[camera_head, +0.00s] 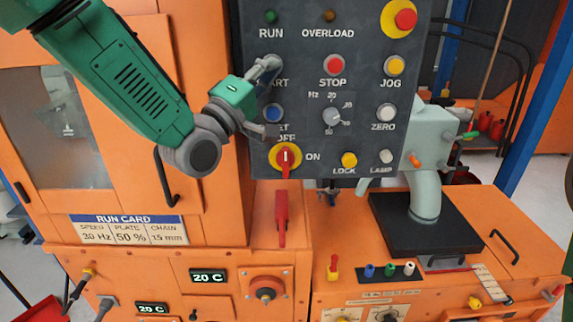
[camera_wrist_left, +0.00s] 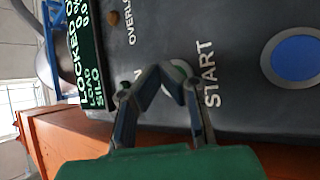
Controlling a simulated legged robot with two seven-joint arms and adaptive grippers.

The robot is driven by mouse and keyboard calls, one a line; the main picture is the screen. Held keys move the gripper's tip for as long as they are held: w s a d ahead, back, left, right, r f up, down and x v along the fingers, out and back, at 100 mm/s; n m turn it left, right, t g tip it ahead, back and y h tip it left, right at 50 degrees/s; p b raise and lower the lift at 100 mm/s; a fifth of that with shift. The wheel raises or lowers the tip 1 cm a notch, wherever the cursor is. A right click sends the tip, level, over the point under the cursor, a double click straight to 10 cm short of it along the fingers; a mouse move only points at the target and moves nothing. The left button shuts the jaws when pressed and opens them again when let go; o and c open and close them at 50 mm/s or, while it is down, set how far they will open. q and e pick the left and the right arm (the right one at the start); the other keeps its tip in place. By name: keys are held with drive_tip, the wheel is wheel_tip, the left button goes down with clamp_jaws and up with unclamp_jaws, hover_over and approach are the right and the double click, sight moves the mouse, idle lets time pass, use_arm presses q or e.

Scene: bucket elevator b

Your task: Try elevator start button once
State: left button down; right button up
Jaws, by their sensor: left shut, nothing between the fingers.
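The dark control panel (camera_head: 300,110) faces me, and my left gripper (camera_head: 269,66) is at its left side over the START label. The gripper's fingers are shut with nothing between them. In the head view they cover the start button. In the left wrist view, the closed fingertips (camera_wrist_left: 165,76) are in front of the pale round start button (camera_wrist_left: 180,72), which shows partly behind them beside the word START. I cannot tell whether the tips touch it. My right gripper is in neither view.
Close by are the red STOP button (camera_head: 333,64), the blue button (camera_head: 272,113) below START and the red-and-yellow OFF/ON switch (camera_head: 285,158). A red emergency button (camera_head: 405,18) is at top right. The orange cabinet (camera_head: 215,200) stands behind my left arm.

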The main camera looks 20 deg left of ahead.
use_arm(q)
drive_tip(key=shift+s, duration=0.3)
drive_tip(key=s+d, duration=0.1)
drive_tip(key=s, duration=0.4)
drive_tip(key=shift+s+d+b, duration=0.4)
idle(0.5)
drive_tip(key=s+a+f+m+g+y, duration=0.2)
drive_tip(key=f+g+y, duration=0.15)
drive_tip(key=f, duration=1.25)
drive_tip(key=s+a+f+m+g+y, duration=0.1)
drive_tip(key=s+f+m+g+y, duration=0.3)
drive_tip(key=f, duration=1.1)
drive_tip(key=s+a+f+m+g, duration=0.1)
drive_tip(key=s+a+f+g, duration=0.2)
drive_tip(key=s+f, duration=0.4)
drive_tip(key=s+a+f+m+g+y, duration=0.1)
drive_tip(key=s+a+f+g, duration=0.2)
drive_tip(key=s, duration=0.8)
drive_tip(key=s+a+f+m+g+y, duration=0.1)
drive_tip(key=s+a+f+m+g, duration=0.1)
drive_tip(key=s+f+g, duration=0.5)
wheel_tip(320, 180, down, 5)
drive_tip(key=shift+s+a+r, duration=0.1)
drive_tip(key=shift+s+a, duration=0.5)
drive_tip(key=shift+s, duration=0.65)
